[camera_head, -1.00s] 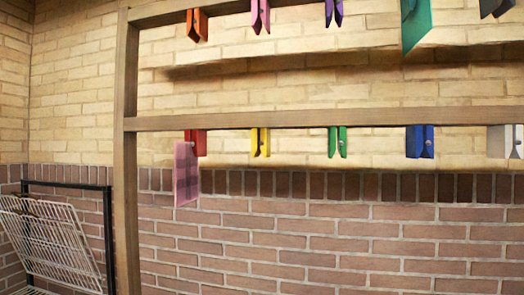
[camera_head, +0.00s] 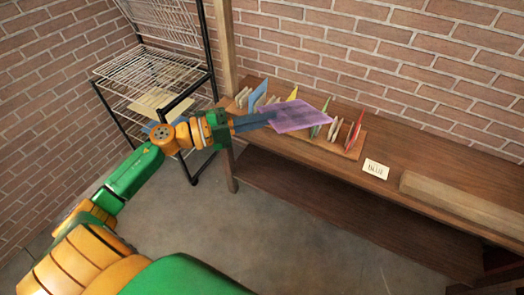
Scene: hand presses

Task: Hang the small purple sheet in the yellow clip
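The small purple sheet (camera_head: 298,117) is flat and tilted in the air above the wooden bench. My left gripper (camera_head: 268,120) reaches in from the left and its blue-grey fingers are shut on the left edge of this sheet. The yellow clip is outside the present head view. My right gripper is not in view.
A wooden bench (camera_head: 430,170) runs along the brick wall. On it, a slotted holder (camera_head: 352,151) carries several sheets, among them a blue one (camera_head: 258,94) and a red one (camera_head: 357,126). A card reading BLUE (camera_head: 376,169) lies nearby. A wire rack (camera_head: 140,70) stands at the left.

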